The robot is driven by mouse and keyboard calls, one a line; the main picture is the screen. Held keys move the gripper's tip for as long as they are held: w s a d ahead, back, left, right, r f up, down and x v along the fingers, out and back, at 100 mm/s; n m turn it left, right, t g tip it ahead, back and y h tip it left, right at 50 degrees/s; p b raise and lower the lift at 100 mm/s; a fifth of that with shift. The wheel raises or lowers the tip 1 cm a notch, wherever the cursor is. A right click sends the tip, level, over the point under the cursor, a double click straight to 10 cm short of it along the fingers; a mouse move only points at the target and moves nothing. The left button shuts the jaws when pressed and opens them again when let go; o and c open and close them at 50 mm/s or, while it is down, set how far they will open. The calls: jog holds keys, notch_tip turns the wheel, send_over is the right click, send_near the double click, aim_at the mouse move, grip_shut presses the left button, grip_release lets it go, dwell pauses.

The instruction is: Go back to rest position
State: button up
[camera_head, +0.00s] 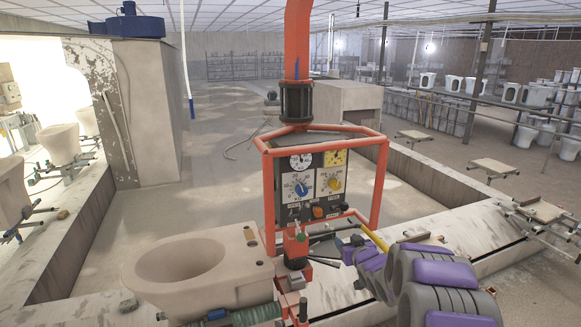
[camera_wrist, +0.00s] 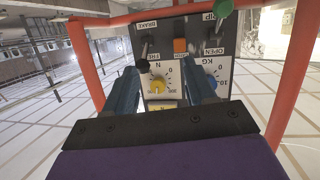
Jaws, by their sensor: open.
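My gripper (camera_wrist: 162,80) is open and empty in the wrist view, its two blue-grey fingers apart. In the head view my gripper (camera_head: 350,246) is just right of the panel's lower part, at the end of my purple and grey arm. The panel (camera_head: 314,185) sits in an orange tube frame (camera_head: 380,180). I cannot tell how large the gap to the panel is.
A beige toilet bowl (camera_head: 205,265) stands left of the panel. An orange post (camera_head: 297,40) rises above the frame. A pale low wall (camera_head: 460,235) runs behind my arm, with small stands (camera_head: 495,168) beyond. A tall grey cabinet (camera_head: 150,110) is at left. Open floor (camera_head: 215,170) lies behind the panel.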

jog(key=s+a+f+g+b, duration=0.2)
jog(key=s+g, duration=0.3)
jog(key=s, duration=1.5)
jog(key=s+a+f+m+g+h+b, duration=0.1)
jog(key=s+g+b, duration=0.3)
jog(key=s, duration=1.6)
jog(key=s+a+f+m+g+h+b, duration=0.1)
jog(key=s+g, duration=0.6)
jog(key=s, duration=1.3)
jog(key=a+f+b, duration=0.1)
jog(key=a+b, duration=0.1)
jog(key=a, duration=0.1)
jog(key=shift+f+g, duration=0.3)
